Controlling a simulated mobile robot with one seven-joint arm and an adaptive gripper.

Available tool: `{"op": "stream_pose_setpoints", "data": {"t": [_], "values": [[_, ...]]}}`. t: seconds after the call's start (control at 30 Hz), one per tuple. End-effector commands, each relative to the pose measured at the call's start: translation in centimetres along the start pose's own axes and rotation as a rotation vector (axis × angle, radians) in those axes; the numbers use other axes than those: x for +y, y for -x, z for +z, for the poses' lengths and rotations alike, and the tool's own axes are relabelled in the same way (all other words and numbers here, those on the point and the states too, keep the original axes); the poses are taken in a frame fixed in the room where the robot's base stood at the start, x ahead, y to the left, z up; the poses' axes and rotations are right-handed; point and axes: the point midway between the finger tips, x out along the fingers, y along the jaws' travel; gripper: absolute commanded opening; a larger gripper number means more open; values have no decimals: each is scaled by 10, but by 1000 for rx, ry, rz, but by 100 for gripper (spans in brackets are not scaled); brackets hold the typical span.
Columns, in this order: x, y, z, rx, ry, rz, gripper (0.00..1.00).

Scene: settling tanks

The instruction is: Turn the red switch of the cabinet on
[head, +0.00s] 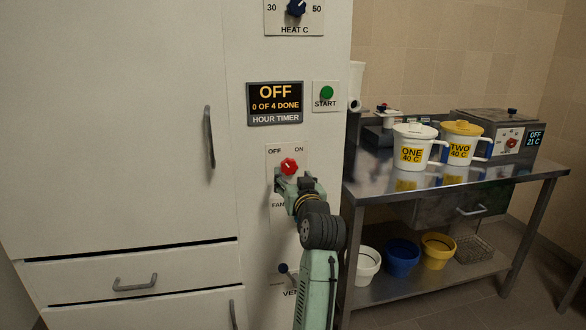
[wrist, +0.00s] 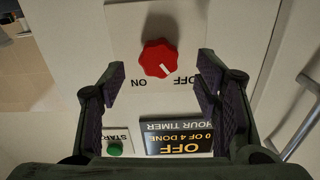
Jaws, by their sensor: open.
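The red switch (head: 289,166) is a round lobed knob on a white plate on the cabinet front (head: 130,120), with OFF printed at its upper left and ON at its upper right in the head view. In the wrist view, which is upside down, the red switch (wrist: 159,58) shows whole, its white pointer mark towards OFF. My gripper (head: 293,183) is open just in front of and slightly below the switch. In the wrist view my gripper (wrist: 161,67) has a finger on each side of the knob with clear gaps; neither finger touches it.
Above the switch are a timer display (head: 275,104) reading OFF, 0 OF 4 DONE, and a green START button (head: 326,93). Below is a dark vent lever (head: 284,268). A door handle (head: 209,137) stands to the left. A steel table (head: 375,190) with jugs stands right.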

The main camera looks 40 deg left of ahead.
Motion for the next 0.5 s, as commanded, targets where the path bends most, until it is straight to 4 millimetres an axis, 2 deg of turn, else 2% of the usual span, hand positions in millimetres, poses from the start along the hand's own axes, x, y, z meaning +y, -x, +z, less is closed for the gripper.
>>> {"op": "stream_pose_setpoints", "data": {"t": [0.1,0.2,0.5], "values": [[0,-21,-2,-1,-2,-1,57],[0,-34,-2,0,-2,0,57],[0,-46,-1,2,0,1,57]]}}
